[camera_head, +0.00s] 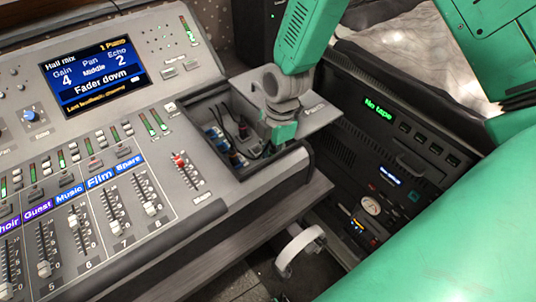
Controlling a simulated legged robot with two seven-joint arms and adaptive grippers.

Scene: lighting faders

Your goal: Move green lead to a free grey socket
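I cannot make out a green lead with certainty. An open recessed bay (203,108) at the right end of the mixing desk holds several dark leads, with blue-ended plugs (237,160) at its left and front. Individual grey sockets are too small or hidden to tell apart. A green and grey arm of mine comes down from the top over the bay's right side and hides part of it. A small mint-green block shows at its lower end, by the bay's front right corner.
The desk has several faders, one with a red cap (179,160), and a screen (94,74) reading "Fader down". A rack unit (395,140) showing "No tape" stands at the right. A white curved object (300,248) is below the desk edge. My green body parts cover the lower right.

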